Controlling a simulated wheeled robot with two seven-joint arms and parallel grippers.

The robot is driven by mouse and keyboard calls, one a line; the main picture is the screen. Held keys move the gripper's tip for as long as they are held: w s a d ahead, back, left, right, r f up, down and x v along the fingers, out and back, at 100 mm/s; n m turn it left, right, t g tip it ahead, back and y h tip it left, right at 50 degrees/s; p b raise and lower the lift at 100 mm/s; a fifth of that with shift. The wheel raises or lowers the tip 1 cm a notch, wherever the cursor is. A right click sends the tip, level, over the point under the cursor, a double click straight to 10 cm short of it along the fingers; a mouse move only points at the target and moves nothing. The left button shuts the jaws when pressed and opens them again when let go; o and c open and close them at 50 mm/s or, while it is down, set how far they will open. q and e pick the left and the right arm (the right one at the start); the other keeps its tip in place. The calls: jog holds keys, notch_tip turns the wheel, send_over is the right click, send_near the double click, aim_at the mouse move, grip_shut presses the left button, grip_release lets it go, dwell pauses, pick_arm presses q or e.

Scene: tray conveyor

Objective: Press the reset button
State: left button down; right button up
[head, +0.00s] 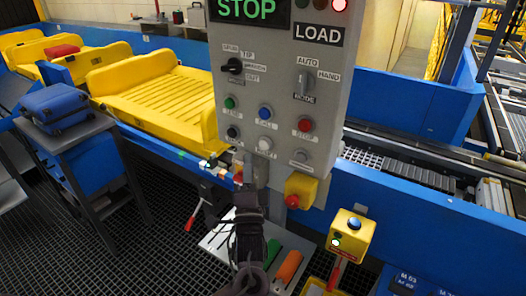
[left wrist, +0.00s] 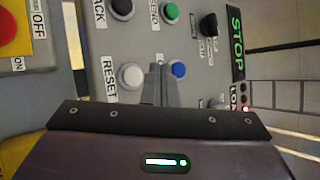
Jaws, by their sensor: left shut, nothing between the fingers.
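The reset button (head: 264,144) is a white round button low on the grey control panel (head: 225,110). In the left wrist view the white button (left wrist: 130,76) has the label RESET beside it. My left gripper (head: 256,168) is in front of the panel's lower part, just below the white button in the head view. In the left wrist view its shut, empty fingers (left wrist: 160,68) point at the panel between the white button and the blue button (left wrist: 178,69). I cannot tell whether the fingertips touch the panel. My right gripper is not in view.
Green (head: 229,102), black (head: 233,132) and red (head: 305,124) buttons surround it. A yellow box with a red knob (head: 292,200) hangs at the panel's lower right. A yellow button post (head: 352,236) stands right. A yellow tray (head: 150,90) lies on the conveyor behind.

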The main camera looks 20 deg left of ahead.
aim_at(264, 145)
pick_arm(q)
jog(key=w, duration=0.3)
jog(key=shift+w+d+b, duration=0.25)
jog(key=shift+w+b, duration=0.1)
jog(key=shift+b, duration=0.05)
dwell(1.3)
jog(key=shift+w, duration=0.1)
dwell(0.4)
jog(key=shift+w, duration=0.3)
jog(key=shift+w+d, duration=0.1)
jog(key=shift+w, duration=0.4)
dwell(0.7)
jog(key=shift+s+r, duration=0.1)
jog(key=shift+s+p, duration=0.55)
jog(key=shift+s, duration=0.3)
